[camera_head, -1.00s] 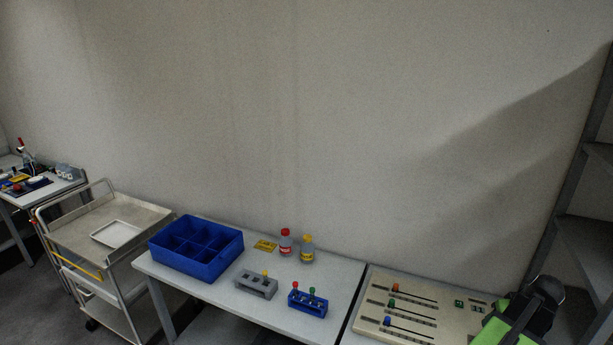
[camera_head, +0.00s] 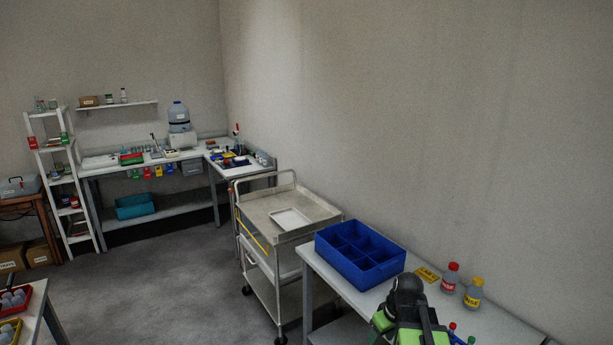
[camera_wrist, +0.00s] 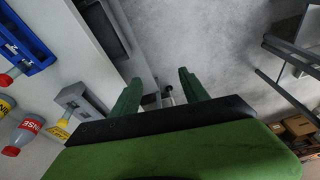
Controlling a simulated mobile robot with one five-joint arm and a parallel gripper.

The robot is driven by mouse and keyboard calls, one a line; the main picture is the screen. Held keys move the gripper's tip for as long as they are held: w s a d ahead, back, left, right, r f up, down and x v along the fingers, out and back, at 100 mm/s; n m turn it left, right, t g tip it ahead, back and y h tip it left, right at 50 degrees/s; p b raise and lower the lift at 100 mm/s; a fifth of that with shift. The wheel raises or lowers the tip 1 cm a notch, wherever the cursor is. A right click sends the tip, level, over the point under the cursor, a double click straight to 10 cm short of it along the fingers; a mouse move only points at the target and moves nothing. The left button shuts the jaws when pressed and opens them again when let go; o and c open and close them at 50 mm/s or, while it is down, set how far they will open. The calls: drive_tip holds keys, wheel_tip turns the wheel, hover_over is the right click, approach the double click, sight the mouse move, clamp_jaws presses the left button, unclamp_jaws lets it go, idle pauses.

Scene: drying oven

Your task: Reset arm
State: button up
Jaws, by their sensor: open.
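My gripper (camera_wrist: 160,90) is in the wrist view, its two green fingers spread apart with nothing between them. The pale table with bottles and racks lies to the left of the fingers, and grey floor shows beyond and to the right. In the head view, my green and black arm (camera_head: 408,312) is at the bottom, in front of the table with the blue bin. The fingers cannot be made out in the head view.
A blue divided bin (camera_head: 360,252), a red-capped bottle (camera_head: 450,279) and a yellow-capped bottle (camera_head: 473,293) stand on the near table. A metal cart (camera_head: 262,210) stands left of it. The grey floor (camera_head: 175,275) at left is open. A bench (camera_head: 150,160) lines the back.

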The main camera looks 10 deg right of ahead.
drive_tip(key=s+a+f+m+g+h, duration=0.1)
drive_tip(key=s+a, duration=0.4)
drive_tip(key=a, duration=0.8)
drive_tip(key=shift+s+a+f+m+g+b, duration=0.45)
drive_tip(key=shift+m+g, duration=0.25)
drive_tip(key=shift+m, duration=0.7)
drive_tip(key=shift+d, duration=0.15)
